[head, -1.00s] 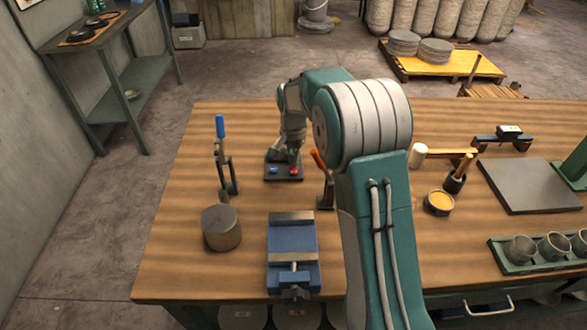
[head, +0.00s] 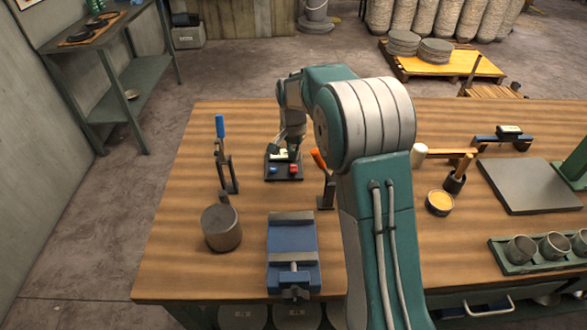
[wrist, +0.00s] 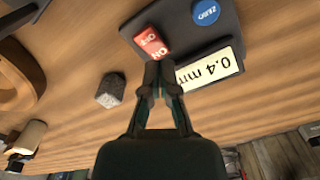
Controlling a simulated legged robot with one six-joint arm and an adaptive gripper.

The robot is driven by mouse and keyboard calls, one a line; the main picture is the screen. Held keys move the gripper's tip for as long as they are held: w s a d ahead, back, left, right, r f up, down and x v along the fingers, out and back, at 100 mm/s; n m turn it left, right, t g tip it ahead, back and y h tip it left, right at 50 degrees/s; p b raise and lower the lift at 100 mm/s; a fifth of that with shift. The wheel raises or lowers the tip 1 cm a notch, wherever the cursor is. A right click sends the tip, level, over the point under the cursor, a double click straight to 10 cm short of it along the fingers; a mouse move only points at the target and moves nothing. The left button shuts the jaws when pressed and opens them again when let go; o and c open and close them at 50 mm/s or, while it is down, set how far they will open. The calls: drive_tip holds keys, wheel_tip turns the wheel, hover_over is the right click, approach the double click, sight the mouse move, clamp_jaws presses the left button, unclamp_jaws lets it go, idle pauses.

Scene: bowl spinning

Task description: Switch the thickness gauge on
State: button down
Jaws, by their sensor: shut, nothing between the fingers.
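The thickness gauge is a dark flat unit (head: 284,177) on the bench, with a red button (head: 293,168), a blue button (head: 273,170) and a pale lit display (head: 278,156). In the wrist view, the red button (wrist: 150,43) is marked ON and OFF, the blue button (wrist: 205,12) is marked ZERO, and the display (wrist: 212,69) reads 0.4 mm. My gripper (wrist: 158,68) is shut and empty, its tips close to the red button and the display's edge. I cannot tell whether it touches either. In the head view my wrist partly covers the gauge's far side.
An orange-handled clamp (head: 318,159) stands just right of the gauge and a blue-handled clamp (head: 220,127) to its left. A blue vise (head: 293,245) and a dark cylinder (head: 221,228) are nearer. A small grey block (wrist: 110,90) shows in the wrist view.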

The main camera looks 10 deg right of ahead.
sight(293, 165)
drive_tip(key=shift+r, duration=2.45)
